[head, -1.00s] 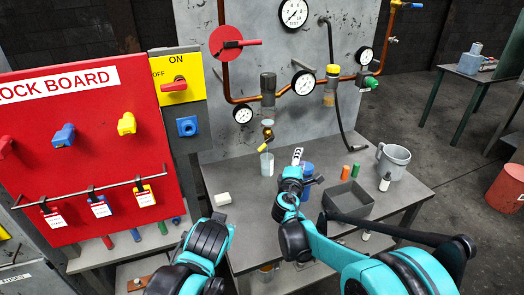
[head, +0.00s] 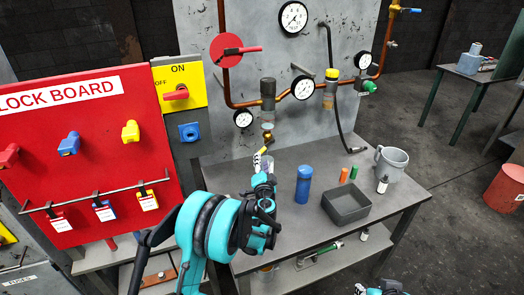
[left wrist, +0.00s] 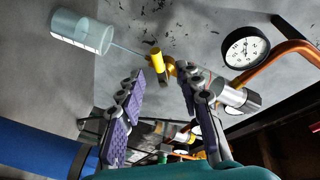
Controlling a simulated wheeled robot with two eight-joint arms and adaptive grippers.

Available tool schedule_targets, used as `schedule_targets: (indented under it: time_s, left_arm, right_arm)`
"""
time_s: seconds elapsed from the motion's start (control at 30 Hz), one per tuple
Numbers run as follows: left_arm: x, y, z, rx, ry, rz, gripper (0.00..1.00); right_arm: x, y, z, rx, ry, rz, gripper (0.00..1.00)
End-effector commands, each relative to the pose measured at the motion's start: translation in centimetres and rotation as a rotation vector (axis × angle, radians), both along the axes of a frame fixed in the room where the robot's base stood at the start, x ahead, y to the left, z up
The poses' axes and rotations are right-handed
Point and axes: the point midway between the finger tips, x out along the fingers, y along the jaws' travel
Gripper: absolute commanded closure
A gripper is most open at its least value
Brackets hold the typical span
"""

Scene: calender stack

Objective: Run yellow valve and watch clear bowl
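The yellow valve (head: 265,149) sits low under a grey filter unit (head: 268,92) on the panel. In the left wrist view its yellow handle (left wrist: 156,58) shows just beyond my fingertips. My left gripper (head: 261,162) is beside the valve. In the left wrist view my left gripper's (left wrist: 160,88) two purple-padded fingers are spread with nothing between them. A clear cup (left wrist: 80,30) with pale content shows in the left wrist view, with a thin pale line running from it toward the valve. In the head view my arm mostly hides it. Part of my right arm shows at the bottom edge.
On the bench, a blue cylinder (head: 303,183), a grey open tray (head: 346,204) and a grey mug (head: 391,161) stand right of my left gripper. The red lock board (head: 85,150) stands at left. A black hose (head: 341,115) hangs over the bench.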

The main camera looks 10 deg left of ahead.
Motion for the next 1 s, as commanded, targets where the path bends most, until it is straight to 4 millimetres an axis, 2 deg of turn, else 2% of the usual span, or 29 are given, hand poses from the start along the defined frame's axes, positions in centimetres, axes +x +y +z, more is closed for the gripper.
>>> schedule_targets:
  time_s: [0.17, 0.53, 0.7, 0.93, 1.0]
  left_arm:
    - [1.4, 0.0, -0.5, 0.013, -0.004, -0.007, 0.65]
    - [6.8, 1.5, -0.5, 0.011, -0.004, -0.006, 0.65]
    - [7.7, 1.7, -0.4, 0.011, -0.005, -0.007, 0.65]
    - [7.8, 1.8, -0.3, 0.011, -0.005, -0.007, 0.65]
    - [7.8, 1.8, -0.3, 0.011, -0.005, -0.007, 0.83]
  right_arm:
    - [-0.6, 0.2, -0.6, 0.025, 0.007, -0.013, 0.65]
    - [-0.5, 0.2, -2.1, 0.022, 0.006, -0.01, 0.65]
    - [-0.5, 0.2, -2.2, 0.022, 0.005, -0.01, 0.65]
    - [-0.5, 0.2, -2.2, 0.021, 0.005, -0.009, 0.65]
    - [-0.5, 0.2, -2.2, 0.021, 0.005, -0.009, 0.65]
